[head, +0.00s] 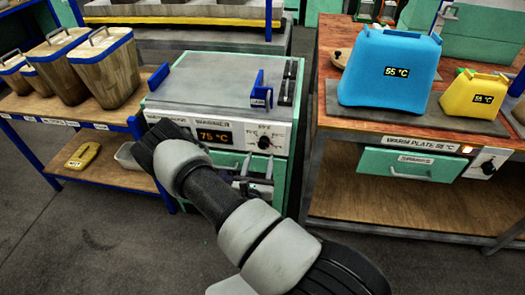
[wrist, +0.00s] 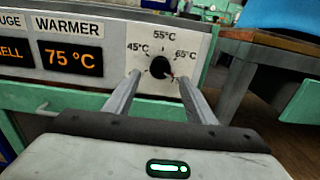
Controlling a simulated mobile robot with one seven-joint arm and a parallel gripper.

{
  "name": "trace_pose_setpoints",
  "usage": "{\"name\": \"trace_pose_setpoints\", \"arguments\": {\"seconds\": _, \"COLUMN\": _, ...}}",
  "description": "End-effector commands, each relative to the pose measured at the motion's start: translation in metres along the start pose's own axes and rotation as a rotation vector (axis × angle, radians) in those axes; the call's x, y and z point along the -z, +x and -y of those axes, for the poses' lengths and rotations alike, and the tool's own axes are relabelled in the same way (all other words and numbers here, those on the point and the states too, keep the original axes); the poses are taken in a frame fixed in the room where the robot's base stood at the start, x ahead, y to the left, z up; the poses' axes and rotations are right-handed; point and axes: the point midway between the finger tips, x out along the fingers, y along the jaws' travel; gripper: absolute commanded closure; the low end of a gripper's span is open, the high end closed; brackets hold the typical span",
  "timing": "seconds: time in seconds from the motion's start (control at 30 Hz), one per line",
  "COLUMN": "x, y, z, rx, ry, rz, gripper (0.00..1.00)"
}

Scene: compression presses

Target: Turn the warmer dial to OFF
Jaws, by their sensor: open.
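The warmer (head: 225,90) is a grey-topped cabinet with a white front panel. Its display (head: 215,135) reads 75 °C, and the display also shows in the wrist view (wrist: 72,57). The black warmer dial (head: 264,142) is right of the display; in the wrist view the dial (wrist: 160,68) has 45, 55 and 65 °C marks around it. A small reddish mark at its lower right seems to be the pointer. No OFF mark is readable. My gripper (wrist: 160,78) is open, its fingertips on either side of the dial; contact cannot be told.
Green drawers with handles lie below the panel. To the right, a bench (head: 400,139) holds a blue container (head: 388,68) and a yellow one (head: 472,95), with a warm plate knob (head: 488,165) at its front. A wooden shelf with several bins (head: 100,70) stands at left.

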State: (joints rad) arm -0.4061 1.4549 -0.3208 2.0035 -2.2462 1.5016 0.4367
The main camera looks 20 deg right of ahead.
Motion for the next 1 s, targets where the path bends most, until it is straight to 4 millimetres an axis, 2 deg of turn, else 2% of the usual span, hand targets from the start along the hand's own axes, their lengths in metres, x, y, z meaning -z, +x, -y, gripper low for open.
{"name": "trace_pose_setpoints", "arguments": {"seconds": 0.1, "x": 0.001, "y": 0.024, "z": 0.001, "rx": 0.003, "ry": 0.002, "rz": 0.002, "gripper": 0.49}}
{"name": "trace_pose_setpoints", "arguments": {"seconds": 0.3, "x": 0.001, "y": 0.049, "z": 0.001, "rx": 0.001, "ry": 0.001, "rz": 0.001, "gripper": 0.49}}
{"name": "trace_pose_setpoints", "arguments": {"seconds": 0.7, "x": 0.000, "y": 0.057, "z": 0.000, "rx": 0.001, "ry": 0.000, "rz": 0.000, "gripper": 0.49}}
{"name": "trace_pose_setpoints", "arguments": {"seconds": 0.77, "x": 0.000, "y": 0.057, "z": 0.000, "rx": 0.001, "ry": -0.001, "rz": 0.000, "gripper": 0.58}}
{"name": "trace_pose_setpoints", "arguments": {"seconds": 0.93, "x": 0.000, "y": 0.057, "z": 0.000, "rx": 0.001, "ry": -0.001, "rz": 0.000, "gripper": 0.87}}
{"name": "trace_pose_setpoints", "arguments": {"seconds": 1.0, "x": 0.000, "y": 0.057, "z": 0.000, "rx": 0.001, "ry": -0.001, "rz": 0.000, "gripper": 0.90}}
